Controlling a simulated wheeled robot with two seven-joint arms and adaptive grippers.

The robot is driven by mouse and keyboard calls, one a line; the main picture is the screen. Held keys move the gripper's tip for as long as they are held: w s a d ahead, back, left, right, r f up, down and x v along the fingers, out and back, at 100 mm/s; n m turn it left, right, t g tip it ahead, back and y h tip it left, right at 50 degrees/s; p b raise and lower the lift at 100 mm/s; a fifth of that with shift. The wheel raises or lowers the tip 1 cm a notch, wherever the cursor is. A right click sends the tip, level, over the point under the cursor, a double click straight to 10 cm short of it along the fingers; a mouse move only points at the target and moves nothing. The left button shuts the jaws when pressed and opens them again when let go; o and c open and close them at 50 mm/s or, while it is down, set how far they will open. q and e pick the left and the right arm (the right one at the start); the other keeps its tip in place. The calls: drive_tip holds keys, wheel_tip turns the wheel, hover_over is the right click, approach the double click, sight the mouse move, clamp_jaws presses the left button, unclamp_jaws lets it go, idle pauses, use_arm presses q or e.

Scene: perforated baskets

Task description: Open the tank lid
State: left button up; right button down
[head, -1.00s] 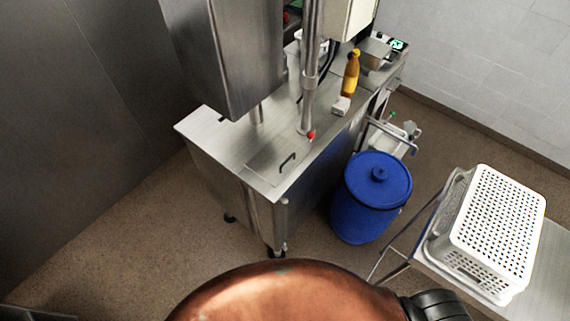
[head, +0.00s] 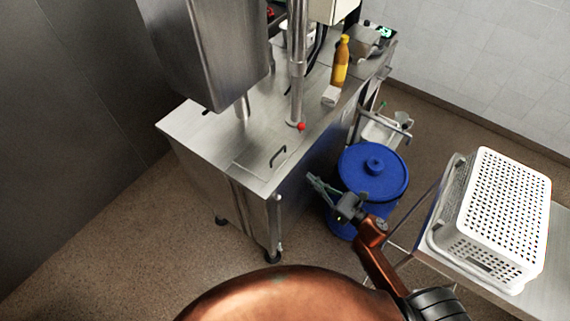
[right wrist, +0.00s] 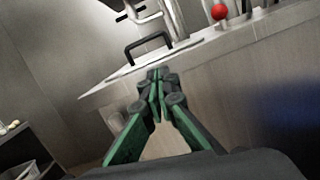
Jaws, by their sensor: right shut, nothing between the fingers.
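The tank lid (head: 258,163) is a flat steel panel with a black bar handle (head: 278,156), lying closed in the top of the steel machine. In the right wrist view, the handle (right wrist: 148,46) stands up beyond my fingertips and the lid's edge (right wrist: 130,70) is just in front of them. My right gripper (head: 314,180) is shut and empty, to the right of the machine's front corner, apart from the handle. Its green and black fingers (right wrist: 157,76) are together in the right wrist view. My left gripper is not in view.
A blue barrel (head: 388,178) stands right behind my right gripper. A white perforated basket (head: 500,215) sits on a side table at the right. A red knob (head: 301,126), a post and an orange bottle (head: 341,64) are on the machine top. A large steel box (head: 205,50) overhangs it.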

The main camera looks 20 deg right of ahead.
sight(285, 167)
drive_tip(key=w+a+r, duration=0.1)
drive_tip(key=w+a, duration=0.1)
drive_tip(key=w+a+r+n+p, duration=0.1)
drive_tip(key=w+a, duration=0.1)
drive_tip(key=a, duration=0.1)
drive_tip(key=w+a+r+n+y, duration=0.1)
drive_tip(key=w+a, duration=0.1)
drive_tip(key=w, duration=0.1)
drive_tip(key=shift+a+r, duration=0.25)
drive_tip(key=shift+r, duration=0.15)
drive_tip(key=shift+g+p, duration=0.3)
